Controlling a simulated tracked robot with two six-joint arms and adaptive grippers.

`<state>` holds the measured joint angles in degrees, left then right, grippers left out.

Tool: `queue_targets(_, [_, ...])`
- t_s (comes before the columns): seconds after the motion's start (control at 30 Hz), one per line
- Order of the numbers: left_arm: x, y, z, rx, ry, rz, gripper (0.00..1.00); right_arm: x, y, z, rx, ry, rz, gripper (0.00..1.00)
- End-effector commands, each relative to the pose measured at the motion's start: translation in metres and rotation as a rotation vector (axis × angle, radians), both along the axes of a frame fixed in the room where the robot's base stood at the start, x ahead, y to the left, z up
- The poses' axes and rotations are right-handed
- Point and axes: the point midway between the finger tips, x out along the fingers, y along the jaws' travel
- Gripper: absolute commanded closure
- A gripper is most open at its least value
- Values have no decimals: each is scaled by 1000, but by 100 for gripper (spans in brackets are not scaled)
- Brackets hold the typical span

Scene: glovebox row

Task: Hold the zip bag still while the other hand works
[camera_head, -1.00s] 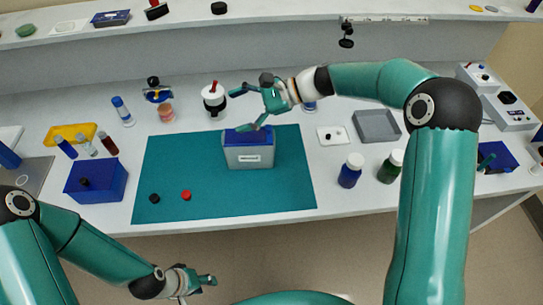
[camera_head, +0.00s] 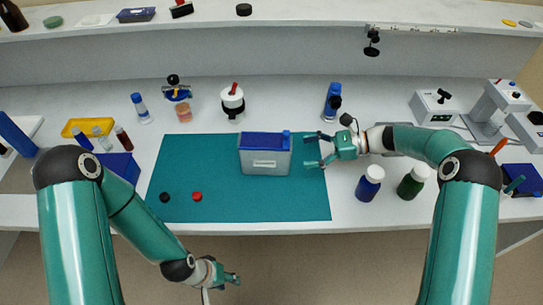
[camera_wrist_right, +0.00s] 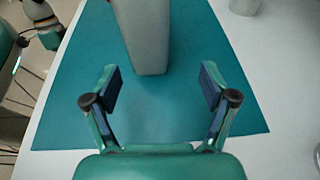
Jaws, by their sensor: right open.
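The zip bag (camera_head: 265,162) stands upright on the teal mat (camera_head: 215,205). It is a pale grey block with a blue strip along its top and a light label on its front. My right gripper (camera_head: 311,150) is open just right of the bag, with its fingers pointing at the bag's side. In the right wrist view the bag (camera_wrist_right: 146,40) stands ahead of the open fingers (camera_wrist_right: 158,88), apart from them. My left gripper (camera_head: 231,279) hangs low in front of the bench, away from the bag; its opening is too small to judge.
A black cap (camera_head: 165,197) and a red cap (camera_head: 197,196) lie on the mat left of the bag. A blue-capped bottle (camera_head: 332,102) stands behind my right gripper. A blue bottle (camera_head: 369,184) and a green bottle (camera_head: 412,183) stand right of the mat.

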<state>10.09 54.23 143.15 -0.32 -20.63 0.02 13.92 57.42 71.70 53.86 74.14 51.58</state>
Motion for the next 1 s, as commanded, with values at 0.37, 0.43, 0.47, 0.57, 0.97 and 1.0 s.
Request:
queue_targets(0.37, [0,0,2,0,1,1,60,-9,32,-7,10,-5,62,16])
queue_targets(0.43, [0,0,2,0,1,1,60,-9,40,-9,11,-5,59,16])
queue_targets(0.47, [0,0,2,0,1,1,60,-10,44,-10,11,-4,60,16])
queue_targets(0.57, [0,0,2,0,1,1,60,-10,57,-15,10,-4,58,16])
queue_targets(0.97, [0,0,-12,0,1,1,60,-9,99,-29,10,-6,53,16])
queue_targets(1.0, [0,0,-13,0,1,1,60,-9,101,-30,10,-6,53,16])
